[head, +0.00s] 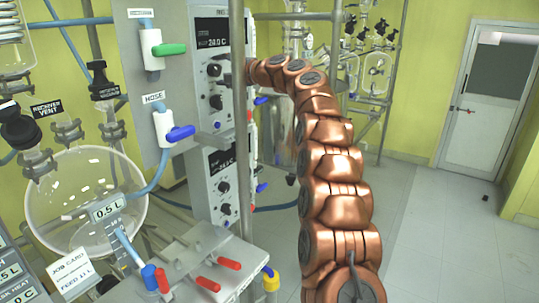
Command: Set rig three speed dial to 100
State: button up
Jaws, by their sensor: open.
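A second unit (205,205) below has a similar display and two dark knobs, the upper knob (224,187) and the lower knob (226,209). Rig numbers and dial scales are too small to read, so I cannot tell which is the rig three speed dial. My copper arm ends beside the grey pole, to the right of the upper unit. My gripper is hidden there.
The vertical grey pole (239,150) stands in front of the units' right edge. Glass vessels (80,195), hoses and valves with coloured handles crowd the left. More glassware (377,75) on a frame stands behind. Open floor (430,235) lies right, towards a white door (487,100).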

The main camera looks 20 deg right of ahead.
jog(key=n+b, duration=0.2)
jog(key=n, duration=0.1)
jog(key=shift+f+n, duration=0.1)
jog(key=shift+n, duration=0.6)
jog(key=shift+s+a+n, duration=0.1)
jog(key=shift+n, duration=0.3)
